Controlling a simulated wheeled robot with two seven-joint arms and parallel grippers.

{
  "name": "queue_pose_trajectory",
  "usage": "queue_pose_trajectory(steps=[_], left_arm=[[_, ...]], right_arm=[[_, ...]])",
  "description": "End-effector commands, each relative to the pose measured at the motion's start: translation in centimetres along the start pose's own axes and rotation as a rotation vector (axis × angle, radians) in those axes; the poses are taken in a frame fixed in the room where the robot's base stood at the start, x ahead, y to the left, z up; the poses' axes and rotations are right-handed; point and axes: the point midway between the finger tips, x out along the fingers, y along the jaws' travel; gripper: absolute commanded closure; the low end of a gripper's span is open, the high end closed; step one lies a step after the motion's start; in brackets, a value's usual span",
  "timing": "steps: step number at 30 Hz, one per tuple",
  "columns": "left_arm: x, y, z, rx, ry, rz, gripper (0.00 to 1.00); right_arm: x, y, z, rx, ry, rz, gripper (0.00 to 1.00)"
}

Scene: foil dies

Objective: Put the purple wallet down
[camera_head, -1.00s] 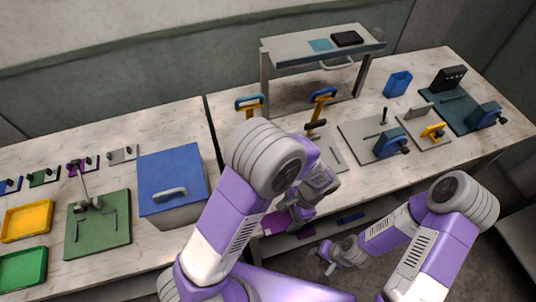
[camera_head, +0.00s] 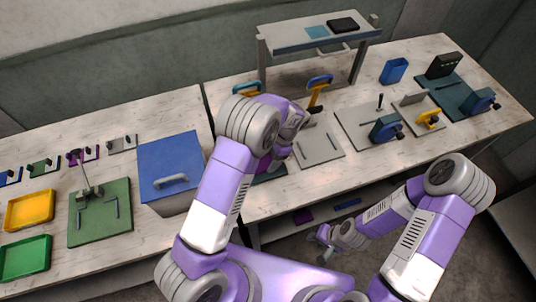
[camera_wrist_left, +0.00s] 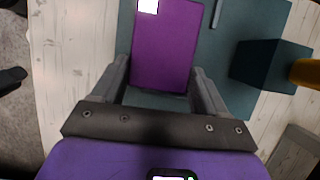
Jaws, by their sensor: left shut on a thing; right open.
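The purple wallet (camera_wrist_left: 165,45) is a flat purple panel with a white patch at its far end. My left gripper (camera_wrist_left: 159,92) is shut on it, one finger at each side. In the left wrist view it is over a dark teal plate (camera_wrist_left: 225,85); whether it touches the plate I cannot tell. In the head view the wallet (camera_head: 265,162) is mostly hidden by my left gripper (camera_head: 274,157), at the right table's near left part. My right gripper (camera_head: 325,243) is open and empty, low in front of the table.
A teal block (camera_wrist_left: 268,65) with a yellow handle (camera_wrist_left: 306,72) stands right of the wallet. A grey plate (camera_head: 318,146) lies to the right, a blue-lidded box (camera_head: 170,160) to the left. A raised shelf (camera_head: 290,38) stands behind.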

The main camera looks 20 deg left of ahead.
Motion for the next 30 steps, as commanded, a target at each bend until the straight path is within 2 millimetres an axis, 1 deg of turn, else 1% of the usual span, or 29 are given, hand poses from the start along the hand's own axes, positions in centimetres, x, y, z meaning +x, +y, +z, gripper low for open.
queue_pose_trajectory(steps=[1,3,5,12,16,17,21,30], left_arm=[[0.00,-0.84,0.03,-0.002,0.001,0.000,0.63],[0.10,-1.38,0.03,-0.001,-0.001,0.001,0.63],[0.49,-1.20,-0.15,0.001,-0.002,0.001,0.63],[0.57,-1.19,-0.20,0.000,0.000,0.000,0.63],[0.96,-1.18,-0.35,0.000,0.000,0.000,0.63],[0.92,-1.17,-0.34,0.000,0.000,0.000,0.23],[0.86,-1.17,-0.31,0.000,0.000,0.000,0.02],[0.74,-1.17,-0.27,0.000,0.000,0.000,0.01]], right_arm=[[-0.08,-0.03,0.01,0.000,0.000,0.000,0.60],[-0.14,-0.06,0.01,0.000,0.000,0.000,0.60],[-0.25,-0.10,0.01,0.000,0.000,0.000,0.60],[-0.20,-0.08,0.01,0.000,0.000,0.000,0.60],[0.09,0.03,0.00,0.000,0.000,0.000,0.60],[0.05,0.01,0.00,0.000,0.000,0.000,0.60],[-0.01,-0.01,0.00,0.000,0.000,0.000,0.60],[-0.09,-0.04,0.01,0.000,0.000,0.000,0.60]])
